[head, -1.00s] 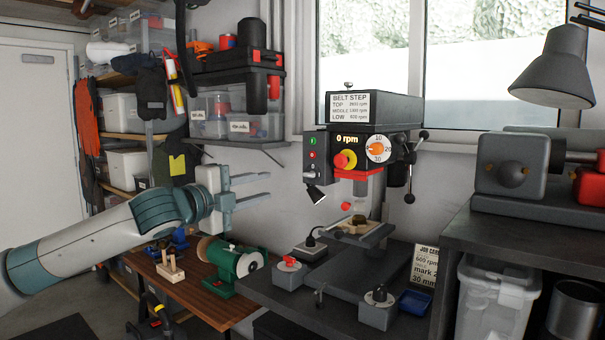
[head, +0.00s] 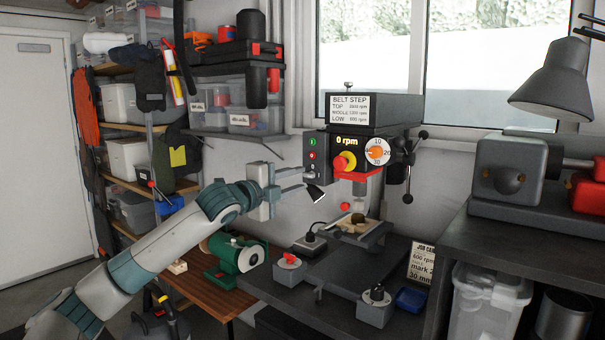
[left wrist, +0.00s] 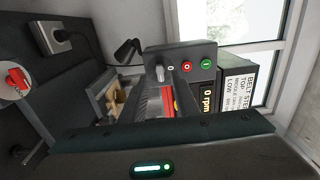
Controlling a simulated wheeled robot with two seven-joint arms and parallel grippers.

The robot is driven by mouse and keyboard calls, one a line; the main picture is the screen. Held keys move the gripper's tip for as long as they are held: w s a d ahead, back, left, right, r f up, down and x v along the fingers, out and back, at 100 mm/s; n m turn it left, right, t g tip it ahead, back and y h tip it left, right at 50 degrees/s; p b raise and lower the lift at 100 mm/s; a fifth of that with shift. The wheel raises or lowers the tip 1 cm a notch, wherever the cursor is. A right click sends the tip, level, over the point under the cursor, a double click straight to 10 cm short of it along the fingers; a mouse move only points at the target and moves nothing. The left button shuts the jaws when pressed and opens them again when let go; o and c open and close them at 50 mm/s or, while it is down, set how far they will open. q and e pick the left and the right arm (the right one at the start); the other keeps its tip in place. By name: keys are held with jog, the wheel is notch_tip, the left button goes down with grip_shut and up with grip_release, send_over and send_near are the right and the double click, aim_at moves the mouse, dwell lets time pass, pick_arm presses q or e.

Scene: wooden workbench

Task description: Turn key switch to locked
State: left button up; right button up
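The drill press (head: 372,110) stands on the dark bench, its speed display reading 0 rpm. Its side control panel (head: 312,152) carries a green button, a red button and, below them, the key switch, which is small in the head view. My right gripper is out of view.
A black lamp (head: 316,193) sticks out just below the panel, near my left fingers. A yellow and red stop button (head: 345,162) and a dial (head: 378,151) are to the right. The vise (head: 361,226) and a green grinder (head: 236,258) stand lower down.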

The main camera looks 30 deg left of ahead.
aim_at(307, 176)
pick_arm(q)
jog(key=shift+w+d+p, duration=0.1)
jog(key=shift+w+p, duration=0.25)
jog(key=shift+w, duration=1.3)
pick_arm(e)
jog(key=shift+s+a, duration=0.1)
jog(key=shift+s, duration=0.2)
pick_arm(q)
grip_shut()
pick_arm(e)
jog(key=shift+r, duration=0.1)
